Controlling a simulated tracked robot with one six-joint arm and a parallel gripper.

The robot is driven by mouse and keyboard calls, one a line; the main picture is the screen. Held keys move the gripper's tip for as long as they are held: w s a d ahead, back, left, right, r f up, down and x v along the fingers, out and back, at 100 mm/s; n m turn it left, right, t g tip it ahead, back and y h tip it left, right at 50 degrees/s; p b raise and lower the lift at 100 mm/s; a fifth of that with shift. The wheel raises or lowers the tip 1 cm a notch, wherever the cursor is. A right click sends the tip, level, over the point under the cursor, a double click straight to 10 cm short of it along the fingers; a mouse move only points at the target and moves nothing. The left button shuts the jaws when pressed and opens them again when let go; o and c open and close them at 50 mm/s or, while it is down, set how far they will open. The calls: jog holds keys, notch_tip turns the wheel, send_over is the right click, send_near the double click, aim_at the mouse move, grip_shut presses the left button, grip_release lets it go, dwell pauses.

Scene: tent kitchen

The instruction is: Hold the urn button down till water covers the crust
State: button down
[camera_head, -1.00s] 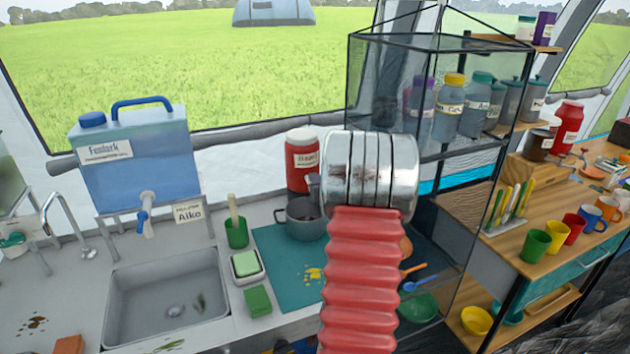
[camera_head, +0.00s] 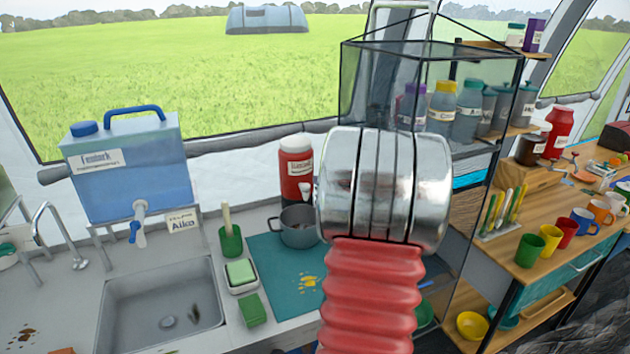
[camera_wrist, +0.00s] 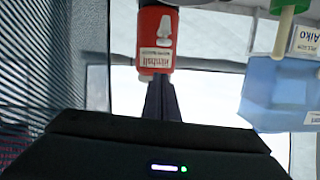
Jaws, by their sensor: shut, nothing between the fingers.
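The red urn (camera_head: 297,170) with a white lid, a label and a white tap stands at the back of the counter, left of my arm. A grey pot (camera_head: 298,235) stands in front of it, near its tap; a brownish patch shows inside, but I cannot make out a crust or water. In the wrist view the urn (camera_wrist: 156,40) appears upside down at top centre. My gripper (camera_wrist: 160,84) is shut and empty, its dark tips pointing toward the urn's lid end; contact cannot be told. The button is not distinguishable. In the head view my arm hides the gripper.
A blue water container (camera_head: 127,170) stands left, behind the sink (camera_head: 165,305). A teal mat (camera_head: 285,275) lies before the pot. A green sponge (camera_head: 240,272) and green cup (camera_head: 230,241) are left of it. A mesh-sided shelf (camera_head: 435,50) stands close right.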

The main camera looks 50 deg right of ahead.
jog(key=shift+v, duration=1.15)
